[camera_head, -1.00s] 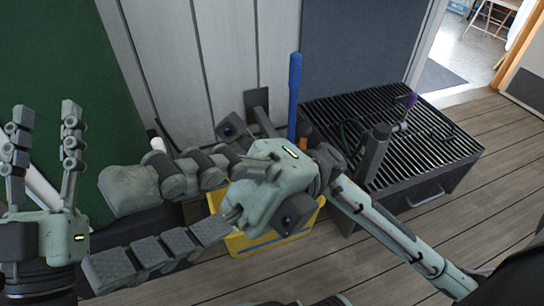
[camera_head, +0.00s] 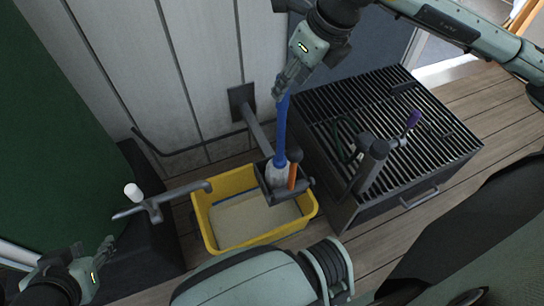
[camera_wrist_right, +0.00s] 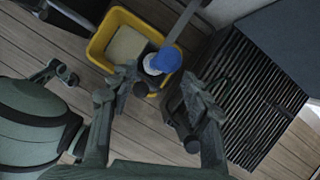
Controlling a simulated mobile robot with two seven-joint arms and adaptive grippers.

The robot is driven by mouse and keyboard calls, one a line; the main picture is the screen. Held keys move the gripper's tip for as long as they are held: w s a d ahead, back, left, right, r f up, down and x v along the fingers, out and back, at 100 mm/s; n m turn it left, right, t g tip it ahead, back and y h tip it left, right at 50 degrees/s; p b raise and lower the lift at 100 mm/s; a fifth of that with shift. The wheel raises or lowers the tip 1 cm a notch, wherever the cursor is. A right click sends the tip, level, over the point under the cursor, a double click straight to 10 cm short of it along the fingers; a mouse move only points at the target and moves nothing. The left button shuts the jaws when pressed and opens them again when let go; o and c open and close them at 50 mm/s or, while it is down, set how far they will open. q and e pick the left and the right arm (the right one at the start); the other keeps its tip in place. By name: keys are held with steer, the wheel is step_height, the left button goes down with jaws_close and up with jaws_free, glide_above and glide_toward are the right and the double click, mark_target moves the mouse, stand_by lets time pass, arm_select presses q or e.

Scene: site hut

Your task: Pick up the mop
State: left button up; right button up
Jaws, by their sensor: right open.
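The mop has a blue handle (camera_head: 281,130) and a whitish head (camera_head: 278,174). It stands upright in a dark holder (camera_head: 264,180) at the edge of a yellow bucket (camera_head: 205,228). My right gripper (camera_head: 283,88) is above the mop, at the top of the handle in the head view. In the right wrist view its fingers (camera_wrist_right: 160,80) are spread, with the blue handle (camera_wrist_right: 167,60) seen end-on just beyond and between the tips. I cannot tell if they touch it. My left gripper (camera_head: 92,250) is at the lower left, away from the mop; its finger opening is unclear.
An orange-handled item (camera_head: 292,176) stands beside the mop in the holder. A grey tap-like fitting (camera_head: 155,208) is left of the bucket. The wall is behind.

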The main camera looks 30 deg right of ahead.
steer(key=x, duration=0.7)
steer(key=shift+w+d, duration=0.15)
steer(key=shift+d, duration=0.05)
jaws_close()
